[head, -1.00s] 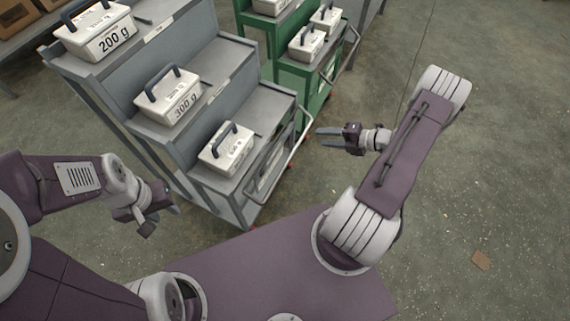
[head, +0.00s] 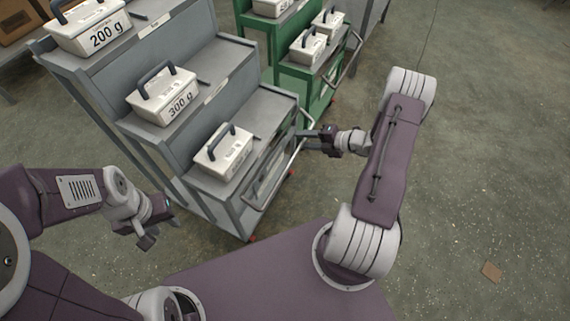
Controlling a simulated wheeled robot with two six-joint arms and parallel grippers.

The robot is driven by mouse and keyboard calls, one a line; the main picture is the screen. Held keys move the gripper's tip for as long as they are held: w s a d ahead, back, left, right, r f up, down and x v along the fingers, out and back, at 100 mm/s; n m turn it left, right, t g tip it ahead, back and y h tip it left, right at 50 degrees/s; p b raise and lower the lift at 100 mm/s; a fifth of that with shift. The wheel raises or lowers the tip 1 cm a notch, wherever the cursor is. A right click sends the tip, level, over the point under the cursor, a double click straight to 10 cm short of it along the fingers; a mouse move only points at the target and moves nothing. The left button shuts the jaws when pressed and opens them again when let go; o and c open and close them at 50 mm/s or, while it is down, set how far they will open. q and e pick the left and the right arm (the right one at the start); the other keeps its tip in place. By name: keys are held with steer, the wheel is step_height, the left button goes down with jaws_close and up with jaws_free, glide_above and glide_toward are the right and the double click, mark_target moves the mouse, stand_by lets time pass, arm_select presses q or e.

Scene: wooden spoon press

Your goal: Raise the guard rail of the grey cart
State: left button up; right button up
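The grey cart (head: 222,191) is stepped, with a white box on each of its three tiers. Its guard rail (head: 277,181), a pale bar, hangs low along the front of the bottom tier, below the shelf edge. My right gripper (head: 308,140) is at the rail's right end, its fingers apart and pointing left toward it. Whether they touch the rail or straddle it I cannot tell. My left gripper (head: 162,232) is open and empty, left of the cart's front corner and away from the rail.
White boxes with dark handles sit on the tiers: 200 g (head: 92,27), 300 g (head: 163,95) and one lower box (head: 224,150). A green cart (head: 291,77) with its own boxes stands close behind on the right.

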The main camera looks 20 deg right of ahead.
jaws_close()
steer(key=shift+r, duration=0.1)
